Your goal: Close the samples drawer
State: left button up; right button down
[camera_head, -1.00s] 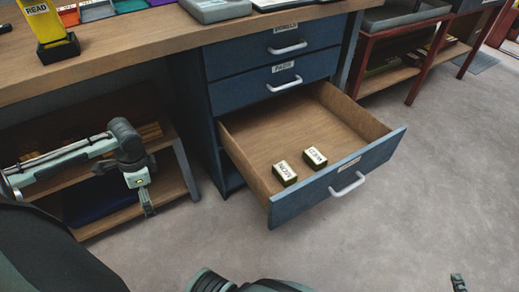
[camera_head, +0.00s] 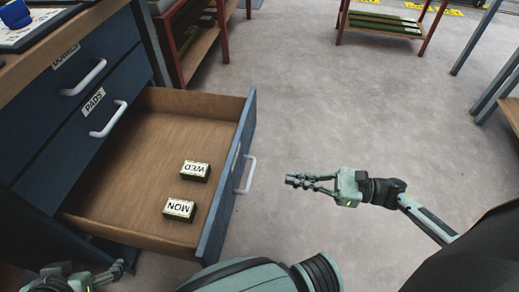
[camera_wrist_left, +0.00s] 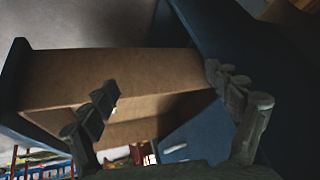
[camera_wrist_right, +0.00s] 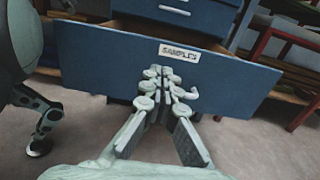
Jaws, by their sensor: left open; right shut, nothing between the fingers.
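The samples drawer (camera_head: 228,190) is pulled out of the blue cabinet, showing its wooden inside. Its handle (camera_head: 246,175) is on the outer face. The right wrist view shows the blue front with a SAMPLES label (camera_wrist_right: 178,52). My right gripper (camera_head: 290,180) is shut and empty, pointing at the drawer front beside the handle, apart from it in the head view. Its fingers (camera_wrist_right: 165,75) partly hide the handle in the right wrist view. My left gripper (camera_head: 118,270) is low beside the drawer's near side; the left wrist view shows its open, empty fingers (camera_wrist_left: 160,85) there.
Two small boxes labelled WED (camera_head: 195,171) and MON (camera_head: 180,209) lie in the drawer. The PADS drawer (camera_head: 95,105) and another above it are closed. Red-framed shelving (camera_head: 185,50) stands behind. The floor (camera_head: 310,110) right of the drawer is clear.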

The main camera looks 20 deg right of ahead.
jog(key=p, duration=0.1)
send_near(231, 169)
jog(key=x, duration=0.6)
jog(key=shift+w+d+f+p, duration=0.1)
jog(key=shift+w+d+p, duration=0.05)
jog(key=shift+p, duration=0.15)
pick_arm(q)
jog(key=s+a+f+g+y, duration=0.1)
jog(key=s+a+f+g, duration=0.2)
jog(key=s, duration=0.1)
jog(key=shift+s+a+n, duration=0.3)
jog(key=shift+s+a, duration=0.05)
pick_arm(e)
jog(key=shift+w+a+f, duration=0.1)
jog(key=shift+w+a, duration=0.1)
jog(key=shift+a, duration=0.2)
